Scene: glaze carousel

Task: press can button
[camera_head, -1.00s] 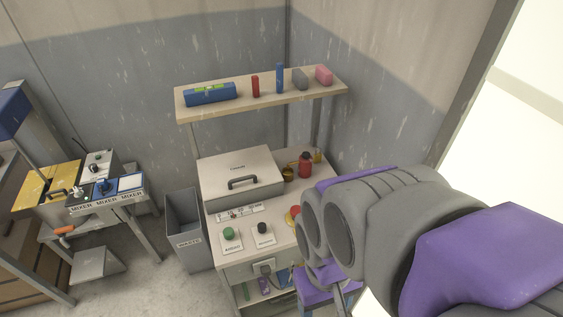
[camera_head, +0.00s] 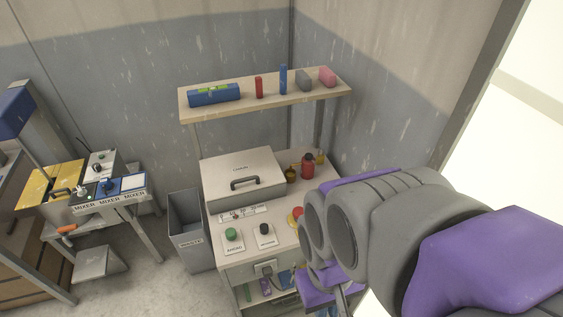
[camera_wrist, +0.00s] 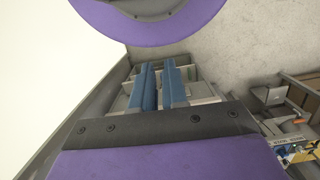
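In the head view a red can (camera_head: 308,167) with a dark top stands at the back right of the workbench. A red round button on yellow (camera_head: 296,216) sits farther forward, partly hidden by my arm. A green button (camera_head: 231,235) and a black knob (camera_head: 265,229) are on white plates at the front. I cannot tell which is the can button. In the wrist view my gripper (camera_wrist: 158,68) has two blue fingers apart with nothing between them. It points down and is mostly hidden in the head view, at the right of the bench.
A lidded box (camera_head: 242,172) covers the back left of the bench (camera_head: 222,258). A shelf (camera_head: 240,108) above holds several small items. A grey waste bin (camera_head: 189,240) stands left of the bench. A mixer panel (camera_head: 108,191) is farther left. Bare floor lies between.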

